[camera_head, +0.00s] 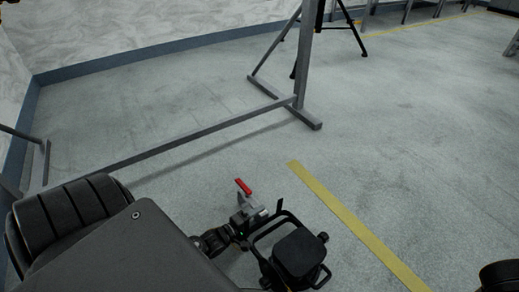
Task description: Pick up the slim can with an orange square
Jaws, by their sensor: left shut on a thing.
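A black can light (295,255) with a black bracket frame around it shows at the bottom centre, above the floor in the picture. A silver clamp (254,212) with a red handle (243,187) sits at the upper left of its bracket. No orange square shows on the faces turned to me. My left gripper (236,232) comes in from the left and is shut on this can by its bracket or clamp side; the exact contact is small and dark. My right gripper is not in view.
A grey metal stand (302,70) with a long floor bar (185,137) stands at the upper left. A black tripod (345,25) is behind it. A yellow tape line (350,220) runs on the grey floor.

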